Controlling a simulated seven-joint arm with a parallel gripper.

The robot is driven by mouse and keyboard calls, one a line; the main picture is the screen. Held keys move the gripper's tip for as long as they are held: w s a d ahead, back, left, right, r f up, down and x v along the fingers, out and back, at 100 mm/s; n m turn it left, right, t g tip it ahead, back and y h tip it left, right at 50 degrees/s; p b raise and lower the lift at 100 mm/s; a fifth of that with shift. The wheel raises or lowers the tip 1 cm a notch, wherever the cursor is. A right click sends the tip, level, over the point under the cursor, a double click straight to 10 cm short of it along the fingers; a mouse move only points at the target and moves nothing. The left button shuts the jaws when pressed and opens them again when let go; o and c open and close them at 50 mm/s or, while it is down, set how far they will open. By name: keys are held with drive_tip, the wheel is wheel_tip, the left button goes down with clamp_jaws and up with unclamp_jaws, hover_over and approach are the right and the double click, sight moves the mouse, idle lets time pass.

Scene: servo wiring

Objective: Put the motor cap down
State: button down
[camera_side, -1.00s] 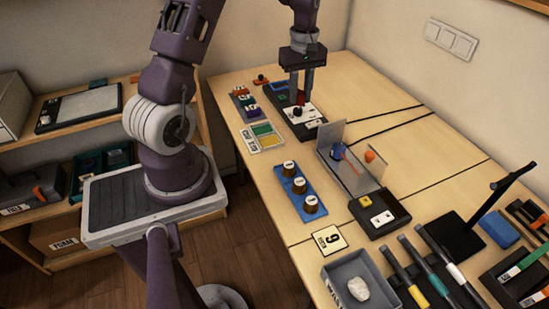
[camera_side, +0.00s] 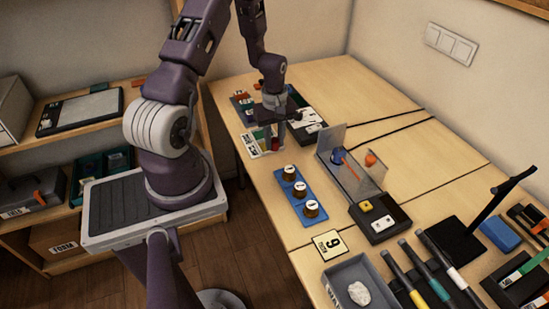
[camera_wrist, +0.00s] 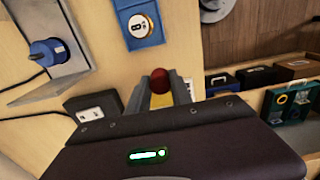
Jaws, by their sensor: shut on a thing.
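The motor cap, a small dark red round piece, shows between my fingertips in the wrist view (camera_wrist: 160,80). It shows as a red spot in the side view (camera_side: 275,144). My gripper (camera_side: 268,142) is shut on it, low over the white card with green and yellow patches (camera_side: 249,147). The gripper and cap hide part of that card. I cannot tell whether the cap touches the surface below.
The blue holder with several brown, white-topped jars (camera_side: 298,193) stands just in front. A metal bracket (camera_side: 323,143) with a blue motor (camera_side: 338,155) stands to the right. A black box with white switches (camera_side: 310,128) lies behind my gripper.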

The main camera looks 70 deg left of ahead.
sight(274, 162)
wheel_tip(274, 162, down, 6)
drive_tip(key=shift+r, duration=0.1)
drive_tip(key=shift+f, duration=0.2)
drive_tip(key=c, duration=1.1)
unclamp_jaws()
drive_tip(key=shift+c, duration=0.2)
